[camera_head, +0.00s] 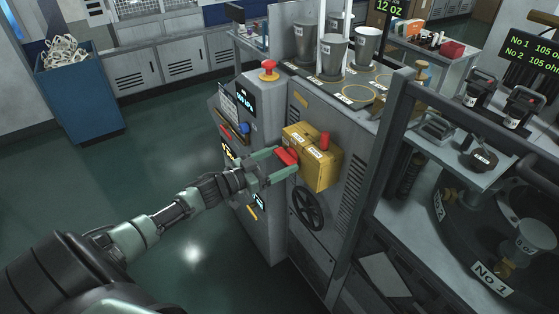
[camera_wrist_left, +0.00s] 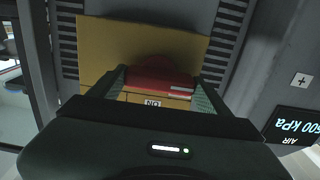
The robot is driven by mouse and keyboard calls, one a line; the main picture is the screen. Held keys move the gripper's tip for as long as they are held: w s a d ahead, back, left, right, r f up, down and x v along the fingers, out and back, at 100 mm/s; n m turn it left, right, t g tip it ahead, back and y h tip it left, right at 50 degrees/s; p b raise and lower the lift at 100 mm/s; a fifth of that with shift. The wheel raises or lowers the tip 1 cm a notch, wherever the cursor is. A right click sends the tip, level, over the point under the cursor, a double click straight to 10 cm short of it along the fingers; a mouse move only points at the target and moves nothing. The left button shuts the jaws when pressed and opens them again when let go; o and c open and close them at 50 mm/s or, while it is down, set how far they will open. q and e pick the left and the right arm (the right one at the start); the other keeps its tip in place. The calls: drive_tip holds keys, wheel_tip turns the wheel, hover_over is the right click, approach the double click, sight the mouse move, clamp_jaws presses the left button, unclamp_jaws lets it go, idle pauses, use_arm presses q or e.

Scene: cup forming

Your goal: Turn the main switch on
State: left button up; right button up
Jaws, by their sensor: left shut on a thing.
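My left gripper (camera_head: 282,164) is at the box and shut on the red handle. In the left wrist view the red handle (camera_wrist_left: 160,82) sits between the two green fingers (camera_wrist_left: 160,90), with the yellow plate (camera_wrist_left: 100,45) behind it. An "ON" label (camera_wrist_left: 152,103) shows just below the handle in that view. My right gripper is not in view.
A black handwheel (camera_head: 307,208) is below the box. A red mushroom button (camera_head: 268,68) and a lit panel (camera_head: 246,96) are to the upper left. Grey cups (camera_head: 334,52) stand on top. A blue bin (camera_head: 78,95) is far left; the green floor between is clear.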

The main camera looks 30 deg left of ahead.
use_arm(q)
drive_tip(key=m+b, duration=0.1)
drive_tip(key=m, duration=0.1)
drive_tip(key=shift+m, duration=0.4)
drive_tip(key=m+b, duration=0.1)
drive_tip(key=m, duration=0.4)
drive_tip(key=shift+b, duration=0.4)
drive_tip(key=m+b, duration=0.2)
drive_tip(key=m, duration=0.3)
drive_tip(key=shift+d+f+m, duration=0.1)
drive_tip(key=shift+m, duration=0.3)
drive_tip(key=shift+s+m+b, duration=0.1)
drive_tip(key=shift+m+b, duration=1.2)
drive_tip(key=shift+m, duration=0.8)
drive_tip(key=o, duration=1.4)
drive_tip(key=shift+c, duration=0.2)
drive_tip(key=shift+r, duration=0.2)
